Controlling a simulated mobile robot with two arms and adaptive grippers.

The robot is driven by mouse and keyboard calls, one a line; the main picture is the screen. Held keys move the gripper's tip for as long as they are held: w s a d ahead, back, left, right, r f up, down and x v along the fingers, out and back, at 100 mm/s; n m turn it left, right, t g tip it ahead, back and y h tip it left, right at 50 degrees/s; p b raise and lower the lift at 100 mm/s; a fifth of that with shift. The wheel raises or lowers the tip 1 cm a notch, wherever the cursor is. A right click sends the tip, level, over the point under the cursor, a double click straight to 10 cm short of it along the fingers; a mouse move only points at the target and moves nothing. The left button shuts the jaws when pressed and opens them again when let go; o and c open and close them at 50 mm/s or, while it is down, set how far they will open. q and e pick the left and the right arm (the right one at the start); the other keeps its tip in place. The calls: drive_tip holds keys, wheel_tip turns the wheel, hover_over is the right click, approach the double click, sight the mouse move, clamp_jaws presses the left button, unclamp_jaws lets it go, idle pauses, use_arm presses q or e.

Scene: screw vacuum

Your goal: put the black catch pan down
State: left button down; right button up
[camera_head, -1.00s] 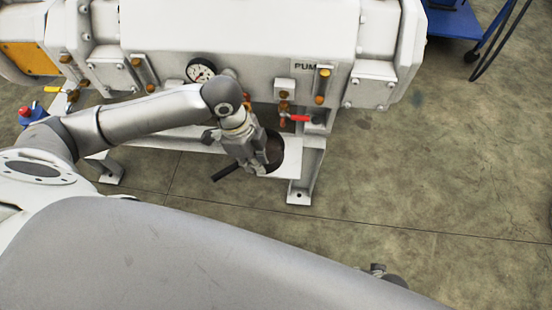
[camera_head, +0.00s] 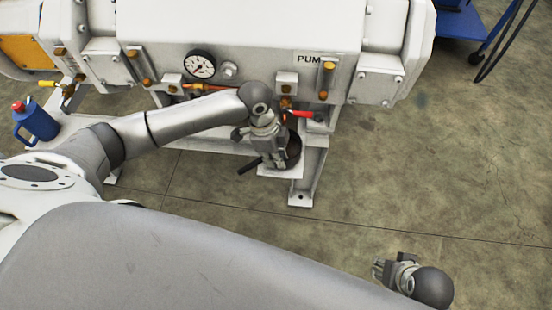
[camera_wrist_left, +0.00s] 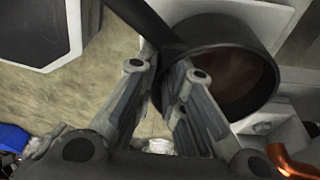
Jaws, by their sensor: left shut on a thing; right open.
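The black catch pan (camera_head: 294,150) is at the white ledge (camera_head: 283,174) at the front of the pump, below the red-handled valve (camera_head: 305,114). Whether its bottom touches the ledge is hidden. Its handle (camera_head: 247,166) sticks out to the left. My left gripper (camera_head: 270,161) is shut on the handle. In the left wrist view, the handle (camera_wrist_left: 146,20) runs between the fingers (camera_wrist_left: 168,100), and the round pan (camera_wrist_left: 215,60) opens beyond them with a brownish inside. My right gripper (camera_head: 379,268) is open and empty above the floor at the lower right.
The large white pump (camera_head: 250,30) with its gauge (camera_head: 199,64) fills the top. A blue oil can (camera_head: 36,122) stands at the left on the pump's base. A blue cart (camera_head: 462,25) stands at the upper right. The floor (camera_head: 450,170) on the right is clear.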

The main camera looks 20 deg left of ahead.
use_arm(q)
drive_tip(key=shift+f, duration=0.25)
use_arm(e)
drive_tip(key=shift+r, duration=0.45)
use_arm(q)
drive_tip(key=c, duration=1.5)
unclamp_jaws()
drive_tip(key=shift+f, duration=0.15)
use_arm(e)
drive_tip(key=shift+s+f, duration=0.1)
drive_tip(key=shift+f, duration=0.05)
use_arm(q)
drive_tip(key=shift+r, duration=0.4)
drive_tip(key=p+v, duration=0.3)
drive_tip(key=v, duration=0.7)
drive_tip(key=shift+r, duration=0.15)
drive_tip(key=shift+a+r, duration=0.2)
drive_tip(key=shift+r, duration=0.35)
use_arm(e)
wheel_tip(320, 180, down, 11)
drive_tip(key=s, duration=0.1)
drive_tip(key=shift+g, duration=0.3)
